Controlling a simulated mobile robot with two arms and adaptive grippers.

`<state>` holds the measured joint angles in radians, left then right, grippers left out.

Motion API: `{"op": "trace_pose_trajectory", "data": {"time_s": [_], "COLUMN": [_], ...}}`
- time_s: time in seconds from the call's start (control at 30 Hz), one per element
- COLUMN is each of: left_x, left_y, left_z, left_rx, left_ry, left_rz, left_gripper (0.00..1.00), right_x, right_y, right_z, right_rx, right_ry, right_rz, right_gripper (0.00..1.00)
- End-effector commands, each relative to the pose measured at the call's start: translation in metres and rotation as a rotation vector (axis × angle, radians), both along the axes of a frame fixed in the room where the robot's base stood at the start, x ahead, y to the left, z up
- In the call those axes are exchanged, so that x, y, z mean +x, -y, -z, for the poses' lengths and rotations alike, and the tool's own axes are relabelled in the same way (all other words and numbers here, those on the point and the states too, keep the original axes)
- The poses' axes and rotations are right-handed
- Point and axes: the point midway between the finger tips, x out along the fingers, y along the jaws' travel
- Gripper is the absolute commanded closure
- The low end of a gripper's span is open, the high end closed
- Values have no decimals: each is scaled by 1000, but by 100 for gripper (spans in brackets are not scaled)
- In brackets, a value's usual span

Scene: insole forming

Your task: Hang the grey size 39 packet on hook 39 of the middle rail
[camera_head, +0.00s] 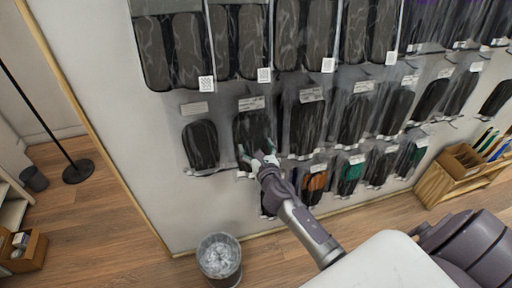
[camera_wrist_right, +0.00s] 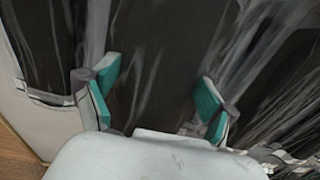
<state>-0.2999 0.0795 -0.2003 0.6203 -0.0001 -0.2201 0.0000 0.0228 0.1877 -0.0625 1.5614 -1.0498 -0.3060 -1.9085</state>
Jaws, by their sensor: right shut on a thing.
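A dark grey insole packet in clear plastic (camera_head: 252,125) is at the second place from the left in the middle row on the wall, upright, with a white label at its top. My right gripper (camera_head: 258,156) is shut on its lower part. In the right wrist view the teal-padded fingers (camera_wrist_right: 158,95) stand on either side of the dark packet (camera_wrist_right: 155,60). Its size number is too small to read. I cannot tell whether its top is on a hook; the hook is not visible. My left gripper is not in view.
Packets hang close on both sides, a dark one (camera_head: 201,145) at left and another (camera_head: 304,125) at right. Larger packets (camera_head: 238,40) hang above, and smaller ones with orange (camera_head: 315,184) and green parts below. A waste bin (camera_head: 219,258) stands on the floor.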

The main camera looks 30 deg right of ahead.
Motion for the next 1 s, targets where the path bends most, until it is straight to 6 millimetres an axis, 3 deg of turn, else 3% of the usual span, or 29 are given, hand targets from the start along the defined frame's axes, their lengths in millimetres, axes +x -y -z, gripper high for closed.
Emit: {"op": "trace_pose_trajectory", "data": {"time_s": [0.33,0.37,0.47,0.83,1.0], "left_x": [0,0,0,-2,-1], "left_y": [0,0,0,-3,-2], "left_z": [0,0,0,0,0], "left_rx": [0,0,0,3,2], "left_ry": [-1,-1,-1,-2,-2], "left_rz": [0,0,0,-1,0], "left_gripper": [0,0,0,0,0], "right_x": [0,0,0,-3,-23], "right_y": [0,0,0,-1,-6], "right_z": [0,0,0,0,-1], "right_rx": [0,0,0,-1,-2], "right_ry": [1,1,1,-1,-1], "right_rz": [0,0,0,0,-1], "right_gripper": [53,14,0,0,0]}}
